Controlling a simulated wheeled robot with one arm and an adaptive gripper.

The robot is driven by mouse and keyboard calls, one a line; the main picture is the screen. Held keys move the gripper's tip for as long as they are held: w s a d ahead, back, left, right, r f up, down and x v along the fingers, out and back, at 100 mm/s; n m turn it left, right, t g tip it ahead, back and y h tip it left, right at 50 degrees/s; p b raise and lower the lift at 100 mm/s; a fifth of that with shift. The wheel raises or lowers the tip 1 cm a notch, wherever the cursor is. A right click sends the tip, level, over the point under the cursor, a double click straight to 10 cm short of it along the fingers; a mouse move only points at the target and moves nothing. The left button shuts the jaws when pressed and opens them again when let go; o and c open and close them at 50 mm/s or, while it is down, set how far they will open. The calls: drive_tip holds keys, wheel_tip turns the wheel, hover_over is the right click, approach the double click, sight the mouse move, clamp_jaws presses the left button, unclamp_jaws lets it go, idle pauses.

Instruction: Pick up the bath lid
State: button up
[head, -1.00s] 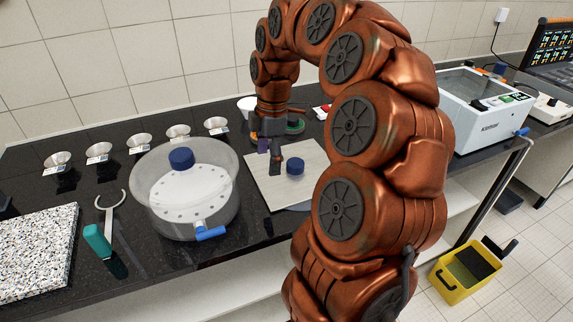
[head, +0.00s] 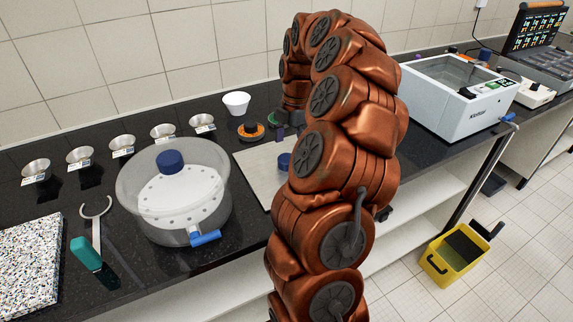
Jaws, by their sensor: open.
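A flat pale rectangular plate with a dark blue knob, which looks like the bath lid (head: 257,166), lies on the black counter in the head view. Its knob (head: 284,162) shows at the edge of my arm, and the arm hides the plate's right part. The white bath (head: 480,110) stands open on the counter at the right. My gripper (head: 281,131) is open above the plate's far side, beyond the knob. Most of it is hidden behind my arm, and I cannot see whether it touches anything.
A clear round pot (head: 185,225) with a blue knob stands left of the plate. A white bowl (head: 236,100), an orange-and-black ring (head: 251,131) and several small metal bowls stand behind. A yellow bucket (head: 437,266) is on the floor.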

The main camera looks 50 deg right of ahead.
sight(287, 158)
drive_tip(key=shift+w+a+f+p, duration=0.15)
drive_tip(key=shift+f+p, duration=0.15)
drive_tip(key=shift+f, duration=0.5)
drive_tip(key=shift+s+a+f+p, duration=0.15)
drive_tip(key=shift+f+p, duration=0.15)
drive_tip(key=shift+f, duration=0.5)
drive_tip(key=shift+w+a+f+p, duration=0.15)
drive_tip(key=shift+f+p, duration=0.15)
drive_tip(key=shift+f, duration=0.5)
drive_tip(key=shift+c, duration=0.4)
drive_tip(key=c, duration=1.5)
clamp_jaws()
drive_tip(key=shift+r, duration=0.1)
